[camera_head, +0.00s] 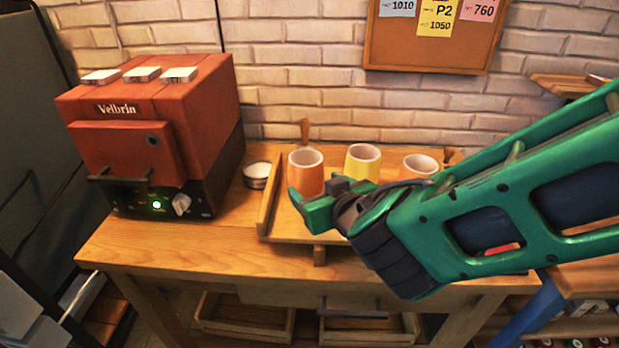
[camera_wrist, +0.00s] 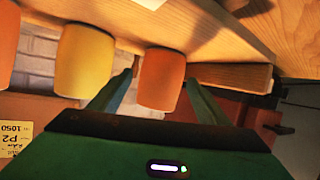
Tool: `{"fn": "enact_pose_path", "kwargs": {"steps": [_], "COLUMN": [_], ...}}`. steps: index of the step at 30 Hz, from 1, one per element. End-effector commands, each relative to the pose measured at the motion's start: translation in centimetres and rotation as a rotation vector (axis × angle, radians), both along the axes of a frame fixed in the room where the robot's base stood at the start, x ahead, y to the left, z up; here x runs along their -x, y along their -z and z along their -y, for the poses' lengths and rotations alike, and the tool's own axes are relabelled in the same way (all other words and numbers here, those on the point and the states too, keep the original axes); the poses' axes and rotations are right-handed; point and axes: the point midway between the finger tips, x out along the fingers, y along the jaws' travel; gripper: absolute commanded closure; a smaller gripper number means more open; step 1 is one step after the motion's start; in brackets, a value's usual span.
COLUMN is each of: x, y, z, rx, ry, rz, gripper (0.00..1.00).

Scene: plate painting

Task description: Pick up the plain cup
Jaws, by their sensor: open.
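Three cups stand in a row on a wooden tray (camera_head: 267,205): an orange cup (camera_head: 306,176) at the left, a yellow cup (camera_head: 362,164) in the middle and another orange cup (camera_head: 420,166) at the right. No pattern shows on any of them, so I cannot tell which is the plain cup. My gripper (camera_head: 316,195) is open in front of the left orange cup. In the upside-down wrist view this orange cup (camera_wrist: 161,78) appears between my two fingers; contact cannot be told. The yellow cup (camera_wrist: 84,60) is beside it.
A red-brown oven (camera_head: 150,130) stands left of the tray, with a small white-rimmed tin (camera_head: 257,175) between them. A brick wall and a pinned board (camera_head: 430,50) are behind. The bench front (camera_head: 200,255) is clear at the left.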

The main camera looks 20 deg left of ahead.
Motion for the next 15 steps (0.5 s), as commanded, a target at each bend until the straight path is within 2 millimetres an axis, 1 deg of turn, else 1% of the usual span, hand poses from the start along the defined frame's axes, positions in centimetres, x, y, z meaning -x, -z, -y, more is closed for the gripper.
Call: {"fn": "enact_pose_path", "kwargs": {"steps": [8, 15], "x": [-1.2, -3.5], "y": [0.8, 2.1], "z": [-1.4, -3.2], "rx": [0.001, 0.002], "ry": [-0.005, -0.005], "rz": [-0.001, 0.000], "gripper": [0.30, 0.30]}}
